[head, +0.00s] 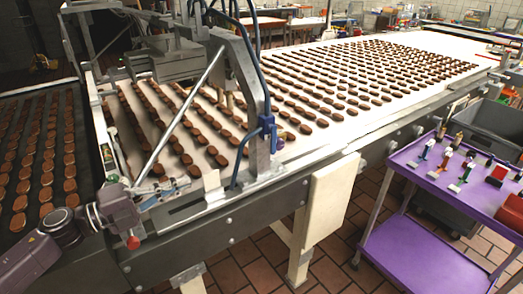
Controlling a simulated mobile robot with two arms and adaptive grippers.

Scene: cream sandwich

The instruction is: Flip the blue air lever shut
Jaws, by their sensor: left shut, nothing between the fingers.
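The blue air lever appears to be the small blue fitting (267,124) on the grey upright bracket of the machine, where blue hoses meet it. It is too small to tell which way its handle is turned. My left gripper (181,187) reaches in from the lower left and is shut and empty. It is over the near edge of the belt, left of and lower in the picture than the blue fitting, and apart from it. My right gripper is not in view.
The grey machine frame (240,75) with blue hoses stands over the white conveyor belt (285,160), which carries rows of brown biscuits. A dark belt (15,165) lies at left. A purple cart (420,240) with small items stands at right. Tiled floor shows in front.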

